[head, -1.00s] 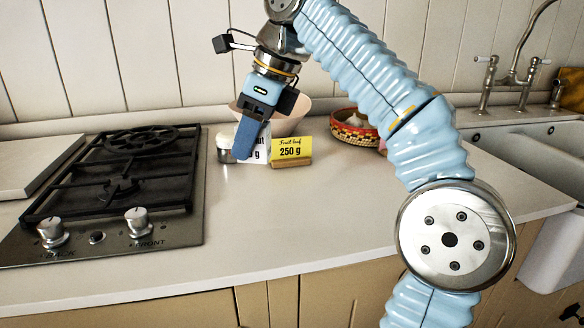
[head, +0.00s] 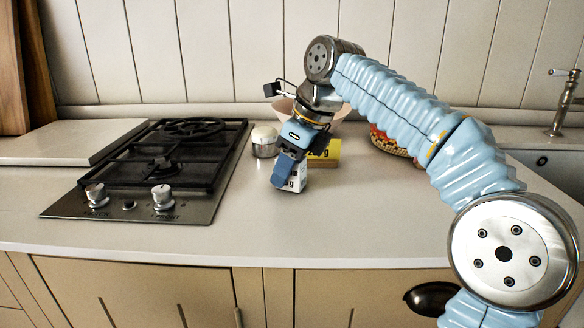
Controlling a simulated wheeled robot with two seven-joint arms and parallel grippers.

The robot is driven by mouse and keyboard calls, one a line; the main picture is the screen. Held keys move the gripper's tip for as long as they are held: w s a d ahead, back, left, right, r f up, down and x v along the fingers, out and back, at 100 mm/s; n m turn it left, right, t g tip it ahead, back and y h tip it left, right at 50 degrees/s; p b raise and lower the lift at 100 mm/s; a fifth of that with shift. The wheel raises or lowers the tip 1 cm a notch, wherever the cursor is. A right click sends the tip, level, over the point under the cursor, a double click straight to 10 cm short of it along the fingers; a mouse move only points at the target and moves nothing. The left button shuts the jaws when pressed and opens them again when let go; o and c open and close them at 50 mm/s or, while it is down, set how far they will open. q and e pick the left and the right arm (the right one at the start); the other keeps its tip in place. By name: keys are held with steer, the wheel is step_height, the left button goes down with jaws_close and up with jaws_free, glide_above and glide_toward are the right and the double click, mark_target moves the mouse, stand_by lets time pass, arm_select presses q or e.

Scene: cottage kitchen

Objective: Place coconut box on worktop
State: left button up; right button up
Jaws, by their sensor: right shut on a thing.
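The coconut box (head: 298,179) is a small white box with black print, partly hidden by my right gripper's blue finger. My right gripper (head: 287,172) points down and is shut on it. The box is low over the pale worktop (head: 240,225), right of the hob and in front of the yellow sign. I cannot tell whether its bottom touches the worktop. My left gripper is not in view.
A yellow sign (head: 327,148) stands just behind the box. A white-lidded jar (head: 264,142), a pinkish bowl (head: 283,106) and a patterned basket (head: 388,142) are close by. The gas hob (head: 165,165) is to the left. The front worktop is clear.

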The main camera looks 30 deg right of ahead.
steer(key=shift+f, duration=0.15)
steer(key=o, duration=1.1)
steer(key=shift+d+r, duration=0.1)
steer(key=shift+r, duration=0.35)
steer(key=v, duration=0.7)
